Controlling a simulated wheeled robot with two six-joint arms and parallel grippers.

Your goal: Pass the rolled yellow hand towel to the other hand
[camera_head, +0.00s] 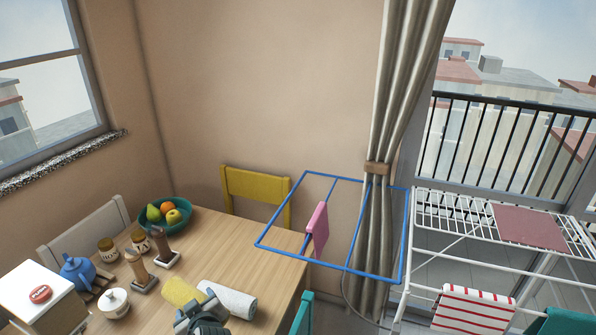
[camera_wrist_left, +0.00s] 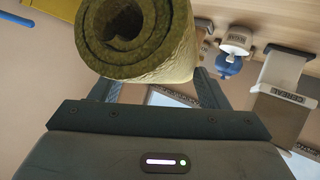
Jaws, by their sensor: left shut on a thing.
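The rolled yellow hand towel (camera_head: 181,291) shows in the head view near the front of the wooden table, just beyond my left gripper (camera_head: 197,311). In the left wrist view the towel (camera_wrist_left: 178,45) fills the top middle, its spiral end facing the camera. My left gripper (camera_wrist_left: 157,88) is shut on it, one finger on each side. In the head view the gripper hides part of the towel, and I cannot tell its height above the table. My right gripper is in neither view.
A white rolled towel (camera_head: 230,300) lies close to the right of the yellow one. A blue frame (camera_head: 281,221) overhangs the table's right edge.

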